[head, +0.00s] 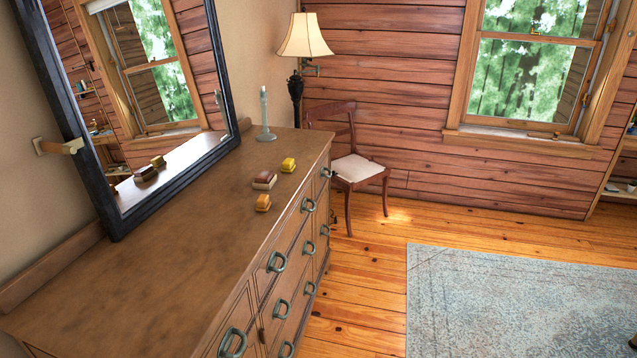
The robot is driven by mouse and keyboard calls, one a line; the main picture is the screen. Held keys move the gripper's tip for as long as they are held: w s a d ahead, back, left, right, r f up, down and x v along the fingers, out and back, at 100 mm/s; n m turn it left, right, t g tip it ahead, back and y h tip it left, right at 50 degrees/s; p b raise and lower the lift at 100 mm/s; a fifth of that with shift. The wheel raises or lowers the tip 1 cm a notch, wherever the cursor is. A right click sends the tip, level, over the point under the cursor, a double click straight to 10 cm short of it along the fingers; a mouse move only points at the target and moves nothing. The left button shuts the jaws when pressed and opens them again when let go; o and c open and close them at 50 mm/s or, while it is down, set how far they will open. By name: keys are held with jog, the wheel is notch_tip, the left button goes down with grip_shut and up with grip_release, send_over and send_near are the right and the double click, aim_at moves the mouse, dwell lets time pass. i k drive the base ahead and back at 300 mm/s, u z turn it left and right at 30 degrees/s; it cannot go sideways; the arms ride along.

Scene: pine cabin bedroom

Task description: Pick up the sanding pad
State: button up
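Several small block-like items lie on the dresser top (150,260), and any of them may be the sanding pad; I cannot tell which. One is a yellow block (288,165) with a darker base, farthest from me and to the right. One is a dark reddish-brown block (264,178) with a pale lower part, left of the yellow one. One is an orange-brown block (263,202), nearest to me, close to the dresser's drawer-side edge. They stand apart from each other. My gripper is not in view.
A candlestick (264,118) and a lamp (303,38) stand beyond the blocks. A large dark-framed mirror (160,90) rises at the dresser's wall side. Ring handles (277,261) stick out from the drawers. A chair (357,168) stands past the dresser. Wood floor and a rug (520,300) are open at right.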

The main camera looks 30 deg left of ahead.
aim_at(264, 204)
jog(key=u, duration=0.35)
jog(key=i, duration=1.55)
jog(key=u, duration=1.55)
jog(key=i, duration=0.9)
jog(key=u, duration=1.1)
jog(key=i, duration=0.25)
jog(key=u, duration=0.05)
